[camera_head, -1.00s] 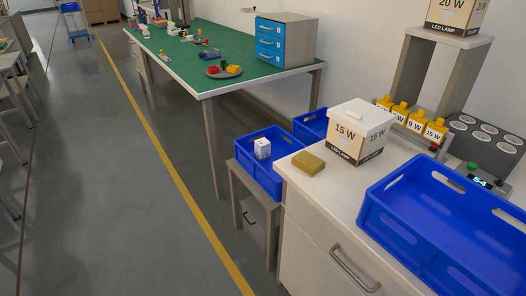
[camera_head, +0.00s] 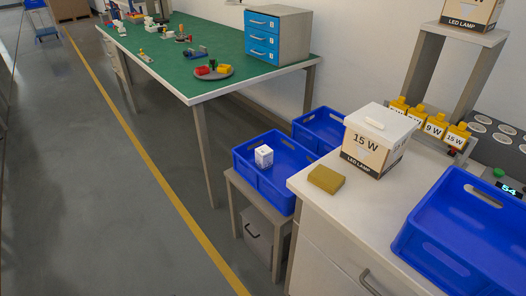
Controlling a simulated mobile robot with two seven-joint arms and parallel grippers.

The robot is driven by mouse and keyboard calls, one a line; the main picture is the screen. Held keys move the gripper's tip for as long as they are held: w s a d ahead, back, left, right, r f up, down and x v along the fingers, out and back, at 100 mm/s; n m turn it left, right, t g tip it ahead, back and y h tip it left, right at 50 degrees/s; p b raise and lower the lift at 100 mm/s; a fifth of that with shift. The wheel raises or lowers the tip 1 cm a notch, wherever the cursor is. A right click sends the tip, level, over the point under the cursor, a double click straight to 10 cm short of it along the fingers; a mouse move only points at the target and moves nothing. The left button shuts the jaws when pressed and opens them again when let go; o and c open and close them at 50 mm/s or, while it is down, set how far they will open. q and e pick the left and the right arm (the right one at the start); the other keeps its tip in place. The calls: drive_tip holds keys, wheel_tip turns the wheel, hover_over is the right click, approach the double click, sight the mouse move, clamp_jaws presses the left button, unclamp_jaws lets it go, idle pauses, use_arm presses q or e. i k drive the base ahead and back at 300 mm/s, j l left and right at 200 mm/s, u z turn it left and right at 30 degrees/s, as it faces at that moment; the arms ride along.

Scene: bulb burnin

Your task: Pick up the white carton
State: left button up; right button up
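A small white carton (camera_head: 264,156) with dark printing stands in a blue crate (camera_head: 240,164) on a low grey stand, left of the white counter. The carton sits towards the crate's left part, with the crate floor bare around it. Neither of my grippers shows in the head view.
The white counter (camera_head: 324,207) holds a 15 W lamp box (camera_head: 377,138), a mustard-coloured block (camera_head: 326,179) and a large blue crate (camera_head: 463,238). Another blue crate (camera_head: 325,126) stands behind. A green-topped workbench (camera_head: 190,67) is further back. The floor at left (camera_head: 90,200) is clear.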

sight(264, 155)
drive_tip(key=i+j+z, duration=0.2)
drive_tip(key=i+j, duration=0.2)
drive_tip(key=j, duration=0.2)
drive_tip(key=i+j, duration=0.2)
drive_tip(key=i+j+z, duration=0.15)
drive_tip(key=j, duration=0.25)
drive_tip(key=i+j+z, duration=0.1)
drive_tip(key=j, duration=0.25)
drive_tip(key=i+j+z, duration=0.1)
drive_tip(key=i+j, duration=0.15)
drive_tip(key=i+j+z, duration=0.1)
drive_tip(key=j, duration=0.35)
drive_tip(key=i+j, duration=0.15)
drive_tip(key=j, duration=0.25)
drive_tip(key=i+z, duration=0.2)
drive_tip(key=i, duration=0.4)
